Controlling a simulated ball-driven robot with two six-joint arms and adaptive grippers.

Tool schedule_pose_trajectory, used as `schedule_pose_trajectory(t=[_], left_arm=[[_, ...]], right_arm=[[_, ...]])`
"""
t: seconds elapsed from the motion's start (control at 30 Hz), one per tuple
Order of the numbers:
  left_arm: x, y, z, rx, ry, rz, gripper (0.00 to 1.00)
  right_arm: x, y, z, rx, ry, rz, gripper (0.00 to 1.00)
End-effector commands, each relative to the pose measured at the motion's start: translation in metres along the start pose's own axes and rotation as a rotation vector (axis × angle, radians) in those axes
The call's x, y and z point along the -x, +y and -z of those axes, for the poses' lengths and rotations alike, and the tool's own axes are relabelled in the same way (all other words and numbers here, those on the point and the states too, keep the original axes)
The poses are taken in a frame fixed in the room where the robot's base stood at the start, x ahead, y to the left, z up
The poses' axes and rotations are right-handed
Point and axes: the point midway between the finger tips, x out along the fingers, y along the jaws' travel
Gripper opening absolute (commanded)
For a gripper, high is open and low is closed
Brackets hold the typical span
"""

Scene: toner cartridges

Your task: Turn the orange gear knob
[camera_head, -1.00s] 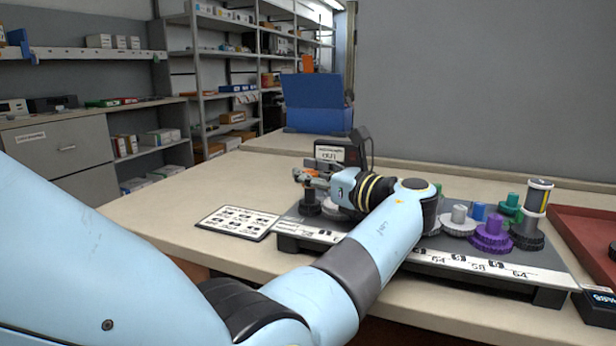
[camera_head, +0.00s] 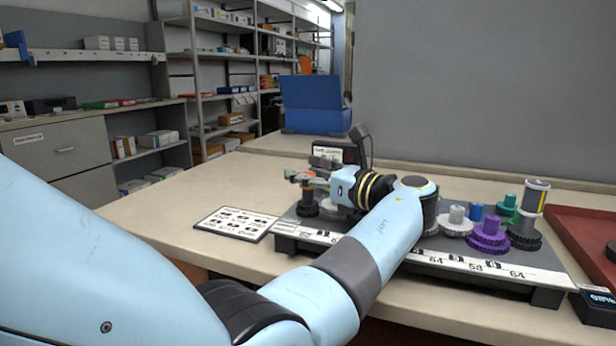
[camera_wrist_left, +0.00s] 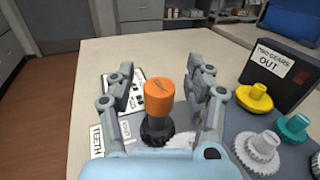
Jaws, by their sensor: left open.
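The orange knob (camera_wrist_left: 158,97) stands upright on a dark toothed gear (camera_wrist_left: 157,132) in the left wrist view. In the head view it is mostly hidden by my gripper, with the dark gear (camera_head: 307,208) showing below. My left gripper (camera_wrist_left: 163,83) is open, with one finger on each side of the knob. Gaps show between the fingers and the knob in the wrist view. In the head view my left gripper (camera_head: 298,176) is over the left end of the gear board (camera_head: 385,252). My right gripper is in neither view.
A purple gear (camera_head: 488,236), a white gear (camera_head: 456,222) and a dark gear with a grey post (camera_head: 531,215) stand farther right on the board. A yellow gear (camera_wrist_left: 255,97) is right of the knob. A black labelled box (camera_wrist_left: 275,68) stands behind. A printed card (camera_head: 237,223) lies left.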

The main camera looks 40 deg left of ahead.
Motion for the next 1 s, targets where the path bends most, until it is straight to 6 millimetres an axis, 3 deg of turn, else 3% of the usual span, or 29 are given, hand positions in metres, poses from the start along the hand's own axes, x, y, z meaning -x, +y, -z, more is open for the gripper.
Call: schedule_pose_trajectory(t=[0.3,0.5,0.87,1.0], left_arm=[[0.001,0.0,-0.062,0.004,0.002,0.001,0.53],[0.001,0.0,-0.087,0.0,0.002,0.001,0.53],[0.001,0.0,-0.092,-0.001,0.003,0.001,0.53],[-0.006,0.009,-0.078,0.052,0.045,0.011,0.53]], right_arm=[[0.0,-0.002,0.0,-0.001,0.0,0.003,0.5],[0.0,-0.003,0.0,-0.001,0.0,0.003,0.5],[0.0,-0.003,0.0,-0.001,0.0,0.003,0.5],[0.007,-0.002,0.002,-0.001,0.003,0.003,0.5]])
